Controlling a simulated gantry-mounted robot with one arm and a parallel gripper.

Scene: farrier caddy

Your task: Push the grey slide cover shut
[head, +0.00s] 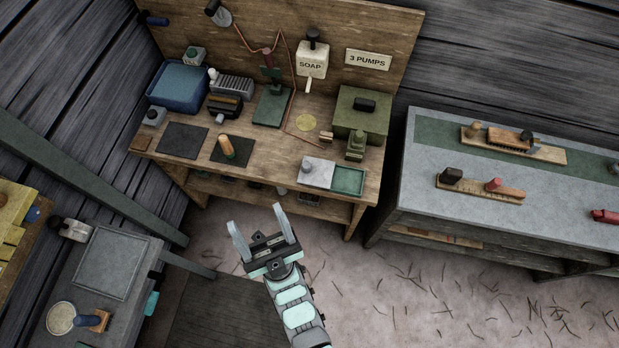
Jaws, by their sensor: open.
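The grey slide cover (318,172) is a light flat plate with a small dark knob at its left. It lies near the front right of the wooden workbench, over the left part of a green tray (348,181). The tray's right part shows uncovered. My gripper (258,223) is open and empty, in front of the bench and below the cover in the picture. Its two pale fingers point up toward the bench, apart from the cover. Whether the tray holds anything is too small to tell.
A wooden-handled tool (227,146) stands on a dark mat left of the cover. A green box (361,115) and a small green device (356,146) stand behind the tray. A grey-topped bench (420,170) is at right.

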